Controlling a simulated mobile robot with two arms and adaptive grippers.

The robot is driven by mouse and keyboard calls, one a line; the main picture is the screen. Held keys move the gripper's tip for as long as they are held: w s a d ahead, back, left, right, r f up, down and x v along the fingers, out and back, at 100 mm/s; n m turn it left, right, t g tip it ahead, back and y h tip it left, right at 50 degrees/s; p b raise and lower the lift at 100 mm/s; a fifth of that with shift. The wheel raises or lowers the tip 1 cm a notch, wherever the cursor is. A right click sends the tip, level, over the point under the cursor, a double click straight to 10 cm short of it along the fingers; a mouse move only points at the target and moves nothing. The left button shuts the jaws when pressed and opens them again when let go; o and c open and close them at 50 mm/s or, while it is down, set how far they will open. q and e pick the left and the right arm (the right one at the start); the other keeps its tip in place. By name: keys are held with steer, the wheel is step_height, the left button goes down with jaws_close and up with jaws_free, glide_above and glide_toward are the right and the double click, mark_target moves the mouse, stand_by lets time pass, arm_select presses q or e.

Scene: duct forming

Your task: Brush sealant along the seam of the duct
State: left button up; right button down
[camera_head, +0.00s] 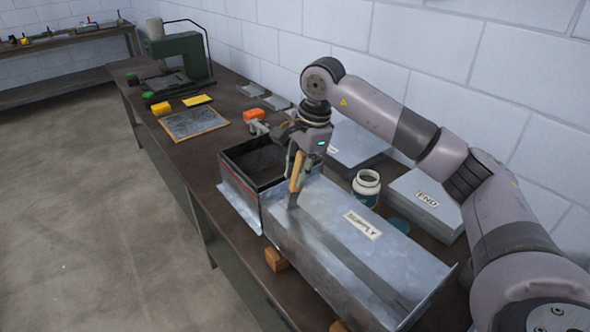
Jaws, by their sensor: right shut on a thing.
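The duct (338,222) is a long grey sheet-metal box lying on the bench, with a label on its top that seems to read "SUPPLY". A darker grey strip runs lengthwise along its top towards the near end. My right gripper (298,172) is shut on a brush (296,185) with a tan handle, held steeply with its tip down at the far end of the duct top. I cannot tell whether the bristles touch the metal. An open jar (366,187) with a white rim stands behind the duct. My left gripper is not in view.
An open dark-rimmed box section (251,165) adjoins the duct's far end. Wooden blocks (276,259) sit by the duct's front side. A green machine (180,58) stands farther along the bench, against the wall.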

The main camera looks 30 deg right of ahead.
stand_by(0.3)
steer(key=shift+s+d+f+b, duration=0.1)
steer(key=shift+s+b, duration=0.2)
steer(key=shift+s, duration=0.45)
steer(key=shift+s+d+f+b, duration=0.1)
steer(key=shift+s+b, duration=0.15)
steer(key=shift+s, duration=0.5)
steer(key=shift+s+d+b, duration=0.2)
steer(key=shift+s+b, duration=0.3)
steer(key=shift+s, duration=0.95)
steer(key=s, duration=0.1)
steer(key=s+b, duration=0.1)
steer(key=s, duration=0.1)
steer(key=shift+d+f, duration=0.15)
